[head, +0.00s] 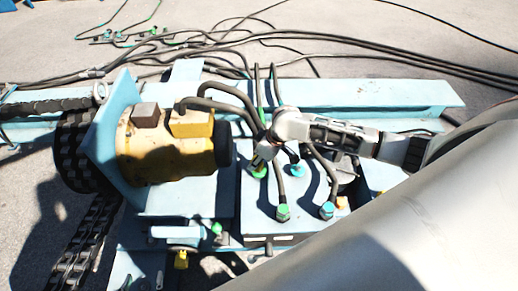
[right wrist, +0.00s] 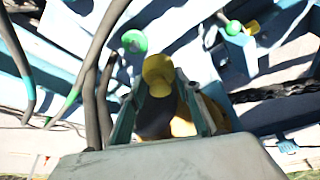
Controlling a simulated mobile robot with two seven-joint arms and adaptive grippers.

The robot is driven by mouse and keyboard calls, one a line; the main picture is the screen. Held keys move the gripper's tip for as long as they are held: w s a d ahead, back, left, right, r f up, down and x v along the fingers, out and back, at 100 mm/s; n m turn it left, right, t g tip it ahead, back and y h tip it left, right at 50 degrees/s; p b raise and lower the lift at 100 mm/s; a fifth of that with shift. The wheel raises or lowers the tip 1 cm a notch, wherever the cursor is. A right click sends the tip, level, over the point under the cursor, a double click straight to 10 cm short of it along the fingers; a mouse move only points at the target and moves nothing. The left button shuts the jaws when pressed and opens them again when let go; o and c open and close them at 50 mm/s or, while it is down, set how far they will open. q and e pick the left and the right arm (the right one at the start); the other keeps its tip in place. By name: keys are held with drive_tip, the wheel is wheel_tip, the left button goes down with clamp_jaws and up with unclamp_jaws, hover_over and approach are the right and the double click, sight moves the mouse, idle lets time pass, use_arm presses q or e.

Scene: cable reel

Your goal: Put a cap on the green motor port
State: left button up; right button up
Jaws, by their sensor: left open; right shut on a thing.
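My right gripper (head: 263,154), on the arm that enters from the right in the head view, is over the green motor port (head: 259,172). In the right wrist view its fingers (right wrist: 165,98) are shut on a yellow cap (right wrist: 158,72). The green port also shows in the right wrist view (right wrist: 133,41) as a green ring with a pale centre, just beyond the cap and to its left. The cap looks apart from the port there; the exact gap cannot be told. I cannot make out my left gripper in either view.
The yellow motor (head: 165,150) with its black end is left of the gripper. A teal port (head: 297,171) and hoses with a green end (head: 283,212) and a teal end (head: 327,210) crowd the right. Black cables (head: 300,45) run across the back.

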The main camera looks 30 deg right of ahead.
drive_tip(key=shift+n+g, duration=0.3)
drive_tip(key=shift+n, duration=0.2)
drive_tip(key=w+d+f+b, duration=0.1)
drive_tip(key=f, duration=0.1)
drive_tip(key=w+d+f+b, duration=0.1)
drive_tip(key=f+b, duration=0.1)
drive_tip(key=w+d+f+b, duration=0.1)
drive_tip(key=w+f, duration=0.1)
drive_tip(key=shift+w+d, duration=0.1)
drive_tip(key=shift+d, duration=0.1)
wheel_tip(320, 180, down, 3)
drive_tip(key=b, duration=0.2)
drive_tip(key=shift+b, duration=0.35)
drive_tip(key=shift+w+f, duration=0.1)
drive_tip(key=shift+f, duration=0.2)
use_arm(q)
drive_tip(key=f, duration=0.1)
drive_tip(key=a+f, duration=0.1)
drive_tip(key=f, duration=0.3)
drive_tip(key=shift+w+a+f, duration=0.1)
drive_tip(key=shift+w+a, duration=0.15)
drive_tip(key=shift+w, duration=0.1)
use_arm(e)
drive_tip(key=shift+f, duration=0.15)
use_arm(q)
drive_tip(key=shift+w+d+r+p, duration=0.15)
drive_tip(key=shift+r+p, duration=0.2)
drive_tip(key=shift+r, duration=0.35)
